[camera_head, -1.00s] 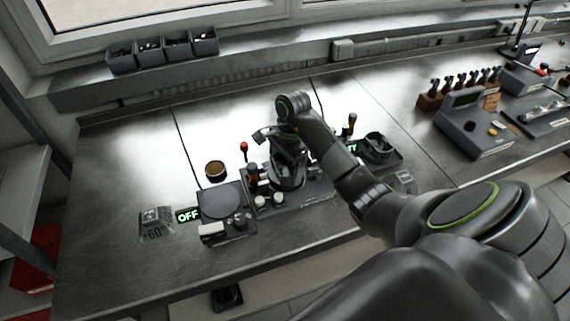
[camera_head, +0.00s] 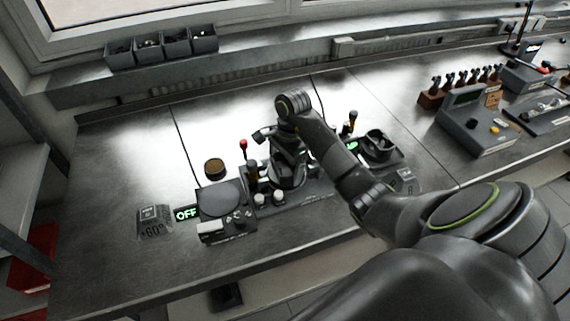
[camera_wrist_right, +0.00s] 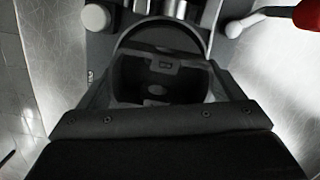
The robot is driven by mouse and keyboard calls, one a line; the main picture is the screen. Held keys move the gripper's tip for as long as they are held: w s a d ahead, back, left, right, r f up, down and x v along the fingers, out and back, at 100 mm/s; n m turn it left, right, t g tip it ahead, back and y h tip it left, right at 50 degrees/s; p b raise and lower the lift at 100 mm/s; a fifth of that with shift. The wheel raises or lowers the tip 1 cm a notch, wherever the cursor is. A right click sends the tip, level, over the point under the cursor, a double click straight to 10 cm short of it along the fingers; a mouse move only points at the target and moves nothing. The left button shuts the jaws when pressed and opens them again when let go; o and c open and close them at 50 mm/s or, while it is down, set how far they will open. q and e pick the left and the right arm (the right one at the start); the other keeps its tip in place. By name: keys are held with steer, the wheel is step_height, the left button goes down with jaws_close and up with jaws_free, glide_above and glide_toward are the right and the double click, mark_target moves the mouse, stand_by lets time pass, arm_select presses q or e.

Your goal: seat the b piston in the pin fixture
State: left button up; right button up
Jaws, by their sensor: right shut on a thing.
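My right gripper (camera_head: 286,172) is over the pin fixture and points down. It is shut on a dark piece, likely the b piston, mostly hidden by the wrist in the head view. In the right wrist view, a dark hollow shape (camera_wrist_right: 160,80) shows between the jaws, in front of a grey round rim (camera_wrist_right: 160,30). I cannot tell whether the piece touches the fixture. The pin fixture (camera_head: 318,193) is a dark block on the bench with two pale knobs (camera_head: 270,198) at its front left. My left gripper is not in view.
A hot plate unit (camera_head: 220,197) with an OFF sign stands left of the fixture. A brown round tin (camera_head: 214,168) and a red-topped lever (camera_head: 243,146) are close behind. The left bench is mostly clear.

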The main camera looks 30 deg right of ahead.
steer(key=shift+r, duration=0.1)
stand_by(0.3)
steer(key=o, duration=1.1)
steer(key=shift+c, duration=0.2)
steer(key=shift+r+p, duration=0.95)
steer(key=shift+r, duration=1.1)
step_height(320, 180, up, 2)
steer(key=shift+r+p, duration=0.1)
steer(key=shift+p, duration=0.95)
